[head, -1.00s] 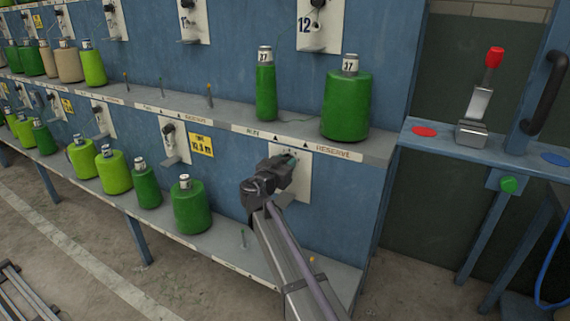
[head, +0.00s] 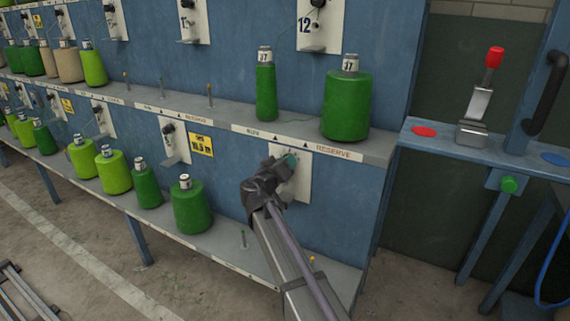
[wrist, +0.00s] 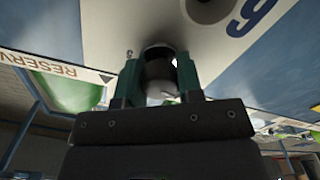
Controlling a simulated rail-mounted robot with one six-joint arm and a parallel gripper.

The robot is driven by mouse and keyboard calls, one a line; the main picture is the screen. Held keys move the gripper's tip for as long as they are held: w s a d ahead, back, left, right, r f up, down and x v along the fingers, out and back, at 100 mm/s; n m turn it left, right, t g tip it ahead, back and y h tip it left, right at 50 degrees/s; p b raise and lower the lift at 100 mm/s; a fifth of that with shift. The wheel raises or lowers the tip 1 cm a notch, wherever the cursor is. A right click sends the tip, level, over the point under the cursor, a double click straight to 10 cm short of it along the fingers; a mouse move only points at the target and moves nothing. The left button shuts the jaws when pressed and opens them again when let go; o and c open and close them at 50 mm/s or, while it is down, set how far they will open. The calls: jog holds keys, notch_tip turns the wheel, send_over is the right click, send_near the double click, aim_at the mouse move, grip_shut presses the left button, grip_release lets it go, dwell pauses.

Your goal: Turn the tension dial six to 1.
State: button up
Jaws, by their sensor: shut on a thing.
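The tension dial is on a white plate (head: 303,178) on the lower blue panel. My gripper (head: 288,162) is at this plate and hides the dial in the head view. In the wrist view my gripper (wrist: 158,82) has its two green fingers closed on either side of a dark, round dial knob (wrist: 158,68). A blue 6 (wrist: 252,17) shows upside down on the pale plate at the upper right. The dial's pointer and setting cannot be read.
Green yarn cones (head: 346,105) stand on the shelf above my gripper, and others (head: 190,207) on the lower shelf to its left. A bare peg (head: 243,238) stands below. A red-handled lever (head: 493,58) is at the right.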

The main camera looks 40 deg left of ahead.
jog(key=shift+n, duration=0.3)
jog(key=o, duration=0.9)
jog(key=shift+s, duration=0.1)
jog(key=s, duration=0.3)
jog(key=s+d, duration=0.1)
jog(key=s, duration=0.3)
jog(key=s+d, duration=0.1)
jog(key=s, duration=0.2)
jog(key=shift+s, duration=0.25)
